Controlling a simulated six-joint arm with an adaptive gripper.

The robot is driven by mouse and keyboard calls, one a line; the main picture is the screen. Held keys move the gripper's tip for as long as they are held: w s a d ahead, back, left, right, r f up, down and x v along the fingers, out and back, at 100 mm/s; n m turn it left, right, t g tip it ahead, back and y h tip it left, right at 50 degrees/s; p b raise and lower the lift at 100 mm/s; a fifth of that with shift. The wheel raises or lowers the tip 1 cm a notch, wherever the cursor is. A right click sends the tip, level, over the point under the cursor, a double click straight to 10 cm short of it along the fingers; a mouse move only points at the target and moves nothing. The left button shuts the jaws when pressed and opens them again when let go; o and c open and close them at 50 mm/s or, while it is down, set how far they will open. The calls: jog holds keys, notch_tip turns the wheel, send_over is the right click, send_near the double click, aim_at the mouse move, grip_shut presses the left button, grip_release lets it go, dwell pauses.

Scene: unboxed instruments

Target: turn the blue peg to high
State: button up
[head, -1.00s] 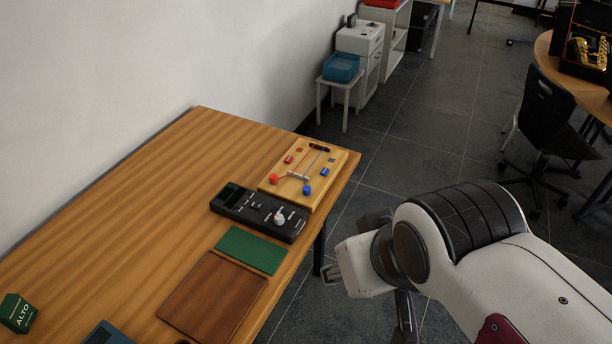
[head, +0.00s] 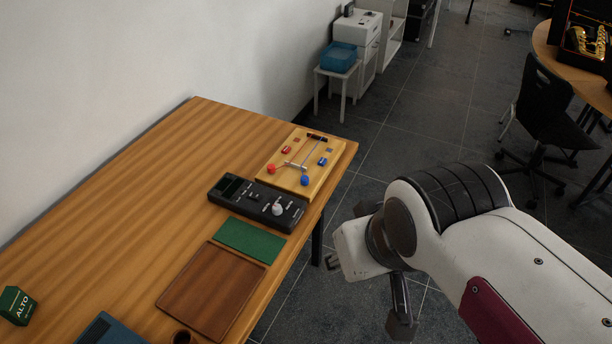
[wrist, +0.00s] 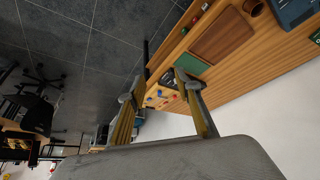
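The blue peg (head: 305,180) is a round blue knob at the near right of a light wooden board (head: 267,182) on the table. A red knob (head: 271,169) is at its left, and a thin metal line runs up the board between them. A small blue block (head: 322,161) and a red block (head: 287,150) lie farther up; any marking for high is too small to read. My gripper (head: 366,288) is off the table's right edge, apart from the board. In the wrist view my gripper (wrist: 155,90) has its fingers spread and empty, with the board small between them.
A black device (head: 235,207) with a white knob sits just nearer than the board. A green mat (head: 250,239) and a brown board (head: 211,291) follow. A green ALTO box (head: 17,306) stands far left. The table's left part is mostly clear.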

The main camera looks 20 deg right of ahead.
jog(key=f, duration=0.1)
jog(key=m+g+y, duration=0.1)
jog(key=m+y, duration=0.1)
jog(key=m, duration=2.8)
send_near(305, 178)
jog(key=shift+w+f, duration=0.2)
jog(key=shift+f, duration=0.1)
jog(key=shift+f, duration=0.1)
jog(key=shift+x, duration=3.8)
jog(key=shift+a, duration=0.1)
